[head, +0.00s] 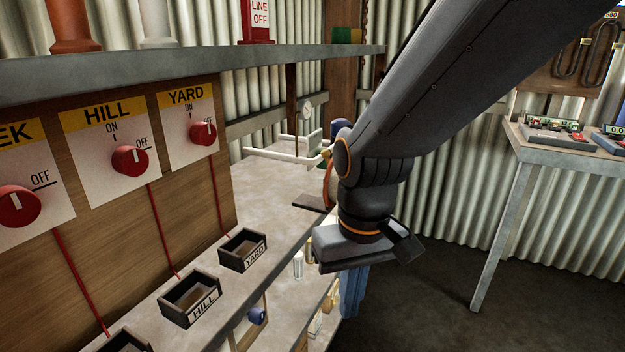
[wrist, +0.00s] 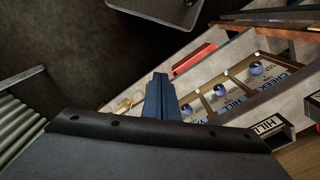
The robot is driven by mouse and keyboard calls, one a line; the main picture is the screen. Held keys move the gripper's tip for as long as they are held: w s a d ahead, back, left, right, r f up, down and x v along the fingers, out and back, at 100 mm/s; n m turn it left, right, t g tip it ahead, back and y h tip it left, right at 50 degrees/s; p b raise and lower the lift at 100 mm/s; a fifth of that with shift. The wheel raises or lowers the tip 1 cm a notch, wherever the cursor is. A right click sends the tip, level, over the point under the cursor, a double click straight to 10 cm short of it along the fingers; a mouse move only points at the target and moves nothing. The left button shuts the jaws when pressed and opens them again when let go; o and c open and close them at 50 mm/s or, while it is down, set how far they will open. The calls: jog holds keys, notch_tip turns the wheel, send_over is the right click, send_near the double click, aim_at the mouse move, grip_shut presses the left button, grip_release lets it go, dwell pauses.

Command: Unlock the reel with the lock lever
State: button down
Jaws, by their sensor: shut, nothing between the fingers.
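I cannot make out the reel or its lock lever for certain in either view. An orange-red curved part (head: 327,182) on a dark base (head: 310,203) shows at the back of the bench, partly hidden behind my arm; I cannot tell whether it belongs to the reel. My gripper (head: 352,292) points down in front of the bench's edge. In the wrist view its blue fingers (wrist: 158,97) are together with nothing between them, apart from the bench and its compartments.
Red knobs marked HILL (head: 129,159) and YARD (head: 203,133) are on the board at left. Small trays marked HILL (head: 207,308) and YARD (head: 256,255) stand on the bench. Blue knobs (wrist: 219,89) show in compartments below. A side table (head: 490,185) stands at right; open floor lies between.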

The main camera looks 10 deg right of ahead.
notch_tip(320, 180, down, 4)
jog(key=a+b, duration=0.2)
jog(key=b, duration=0.3)
jog(key=w+d+r+n+t+h+p, duration=0.3)
jog(key=w+d+r+n+t+h, duration=0.1)
jog(key=w+d+r+n+h, duration=0.45)
jog(key=w+a+r+n+t+p, duration=0.1)
jog(key=w+a+r+n+t, duration=0.3)
jog(key=w, duration=0.3)
jog(key=w+a+r+n+t, duration=0.2)
jog(key=w+a+n+t, duration=0.15)
jog(key=w+a, duration=0.4)
jog(key=w+f+m+b, duration=0.1)
jog(key=w, duration=0.3)
jog(key=w+f+m+t+h+b, duration=0.1)
jog(key=w+b, duration=0.1)
jog(key=w, duration=0.1)
jog(key=w+f+m+t+h+b, duration=0.1)
jog(key=w, duration=0.3)
jog(key=shift+w+d+f+t+h, duration=0.15)
jog(key=shift+w+t+h, duration=0.1)
jog(key=shift+w, duration=0.1)
jog(key=shift+w+m, duration=0.25)
jog(key=shift+m, duration=0.15)
jog(key=shift+d, duration=0.1)
